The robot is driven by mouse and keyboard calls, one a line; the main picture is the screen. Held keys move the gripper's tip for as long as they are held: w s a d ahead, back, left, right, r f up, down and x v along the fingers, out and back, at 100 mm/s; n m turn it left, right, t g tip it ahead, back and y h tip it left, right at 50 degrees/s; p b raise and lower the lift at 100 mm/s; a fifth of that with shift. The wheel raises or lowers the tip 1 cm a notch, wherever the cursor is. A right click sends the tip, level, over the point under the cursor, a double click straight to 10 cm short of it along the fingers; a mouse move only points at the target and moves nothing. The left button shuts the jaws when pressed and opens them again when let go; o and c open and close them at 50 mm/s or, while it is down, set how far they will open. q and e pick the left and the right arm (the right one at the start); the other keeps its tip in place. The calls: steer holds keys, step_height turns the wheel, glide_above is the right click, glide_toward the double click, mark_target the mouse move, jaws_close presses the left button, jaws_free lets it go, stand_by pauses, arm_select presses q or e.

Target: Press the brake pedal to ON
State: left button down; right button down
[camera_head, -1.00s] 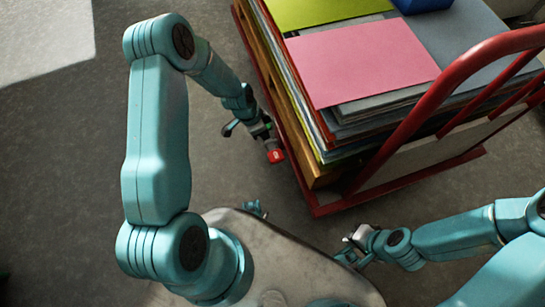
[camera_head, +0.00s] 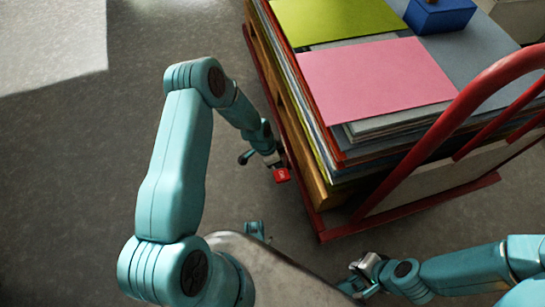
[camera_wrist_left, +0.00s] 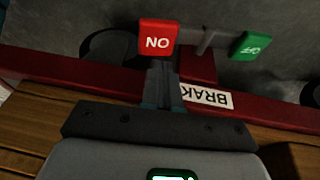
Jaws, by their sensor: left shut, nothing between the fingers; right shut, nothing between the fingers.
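The brake pedal's red ON end (camera_wrist_left: 158,38) and green OFF end (camera_wrist_left: 252,44) sit on a bar at the cart's red frame, above a partly covered BRAKE label (camera_wrist_left: 207,97) in the left wrist view. The red end also shows in the head view (camera_head: 282,175). My left gripper (camera_head: 274,161) is shut and empty at the pedal. In the left wrist view its fingertips (camera_wrist_left: 162,66) lie just below the red end; I cannot tell whether they touch. My right gripper (camera_head: 358,276) is shut and empty, low and away from the pedal.
The cart's red frame (camera_head: 322,228) carries a wooden deck with stacked coloured boards, including a pink sheet (camera_head: 375,78) and a blue block (camera_head: 440,14). A red handle (camera_head: 455,115) rises at the right. Grey floor (camera_head: 80,170) is open at the left.

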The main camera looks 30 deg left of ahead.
arm_select(q)
steer(key=f, duration=0.1)
steer(key=f+b, duration=0.1)
steer(key=f, duration=0.1)
steer(key=d+f, duration=0.1)
steer(key=f, duration=0.1)
steer(key=shift+s, duration=0.25)
steer(key=shift+a, duration=0.1)
